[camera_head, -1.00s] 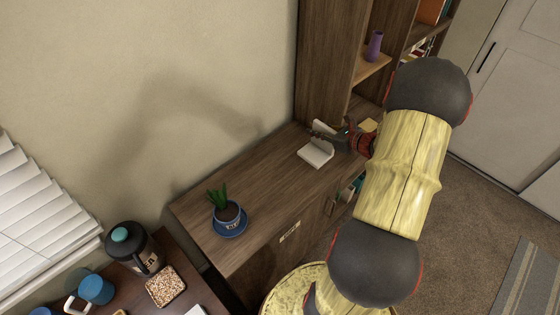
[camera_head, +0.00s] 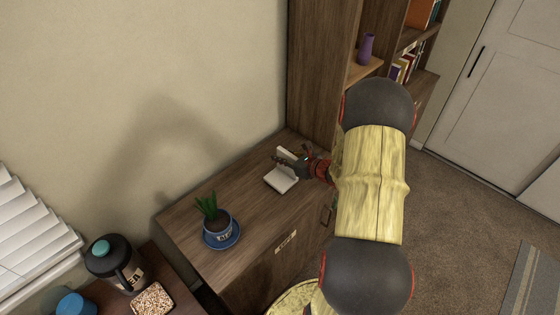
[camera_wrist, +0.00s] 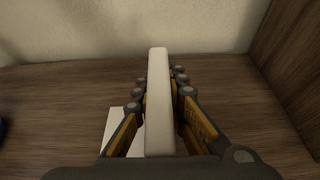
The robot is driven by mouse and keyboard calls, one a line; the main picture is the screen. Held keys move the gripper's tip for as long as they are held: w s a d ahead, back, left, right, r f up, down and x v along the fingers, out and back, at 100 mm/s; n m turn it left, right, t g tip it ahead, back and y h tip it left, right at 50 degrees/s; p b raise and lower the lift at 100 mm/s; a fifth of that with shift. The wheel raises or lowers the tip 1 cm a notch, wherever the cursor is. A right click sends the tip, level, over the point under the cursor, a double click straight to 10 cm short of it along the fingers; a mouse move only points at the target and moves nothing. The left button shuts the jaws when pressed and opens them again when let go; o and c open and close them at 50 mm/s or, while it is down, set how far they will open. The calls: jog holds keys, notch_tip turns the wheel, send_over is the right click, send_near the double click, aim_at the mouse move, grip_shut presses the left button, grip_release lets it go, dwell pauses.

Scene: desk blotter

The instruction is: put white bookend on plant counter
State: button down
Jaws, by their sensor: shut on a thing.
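The white bookend (camera_head: 281,181) is at the far right part of the wooden plant counter (camera_head: 246,214), close to the tall shelf. My gripper (camera_head: 298,163) is shut on its upright plate. In the wrist view the upright plate (camera_wrist: 158,100) stands between my gripper's two fingers (camera_wrist: 160,112), and part of the white base shows at the lower left. The base appears to be on or just above the counter top; I cannot tell whether it touches.
A potted plant (camera_head: 215,222) on a blue saucer (camera_head: 236,240) stands at the counter's near left. A tall wooden bookcase (camera_head: 318,70) rises at the counter's far end. A lower desk holds a dark jug (camera_head: 112,262) and a blue mug (camera_head: 76,304). The counter's middle is clear.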

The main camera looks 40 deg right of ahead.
jog(key=shift+f, duration=0.2)
jog(key=shift+f, duration=0.15)
jog(key=c, duration=1.8)
grip_release()
jog(key=shift+s+r, duration=0.1)
jog(key=shift+r, duration=0.2)
jog(key=p+v, duration=0.3)
jog(key=v, duration=0.8)
jog(key=shift+s+p, duration=0.4)
